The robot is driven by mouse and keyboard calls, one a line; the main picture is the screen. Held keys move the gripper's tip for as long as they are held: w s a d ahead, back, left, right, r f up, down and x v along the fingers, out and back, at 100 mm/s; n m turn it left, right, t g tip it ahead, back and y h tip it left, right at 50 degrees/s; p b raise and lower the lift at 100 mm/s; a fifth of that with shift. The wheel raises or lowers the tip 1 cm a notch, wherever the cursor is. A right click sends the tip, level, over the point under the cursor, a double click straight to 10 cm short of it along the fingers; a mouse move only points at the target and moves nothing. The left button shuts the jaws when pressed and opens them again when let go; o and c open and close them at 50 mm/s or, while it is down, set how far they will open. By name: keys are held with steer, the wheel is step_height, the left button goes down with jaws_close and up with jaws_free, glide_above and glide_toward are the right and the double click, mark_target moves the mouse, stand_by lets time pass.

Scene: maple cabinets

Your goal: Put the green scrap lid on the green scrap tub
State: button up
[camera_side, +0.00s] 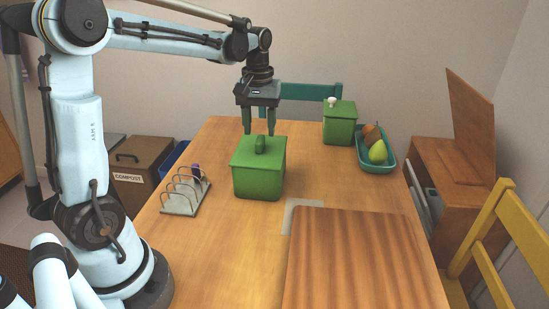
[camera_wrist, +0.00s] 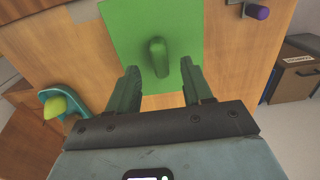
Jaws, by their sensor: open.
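The green scrap tub (camera_side: 259,182) stands upright on the wooden table. The green scrap lid (camera_side: 247,153) lies on top of it, covers its opening and looks level. The lid has an upright green handle (camera_side: 260,145). In the wrist view the lid (camera_wrist: 130,35) hides most of the tub, and its handle (camera_wrist: 158,58) lies ahead of the space between my fingertips. My gripper (camera_side: 259,120) is open and empty, pointing down above the lid. Its two fingers (camera_wrist: 161,75) show apart in the wrist view, with nothing between them.
Another green box (camera_side: 339,128) with a white knob stands behind, right of centre. Beside it is a teal tray (camera_side: 378,168) of fruit. A wire rack (camera_side: 185,193) stands left of the tub. A striped wooden board (camera_side: 355,258) lies at the front right.

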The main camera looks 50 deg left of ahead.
step_height(320, 180, up, 9)
steer(key=s+d+f+m+t, duration=0.7)
steer(key=s+d+f+m, duration=0.2)
steer(key=d, duration=0.4)
steer(key=shift+s+f, duration=0.15)
steer(key=shift+f, duration=0.25)
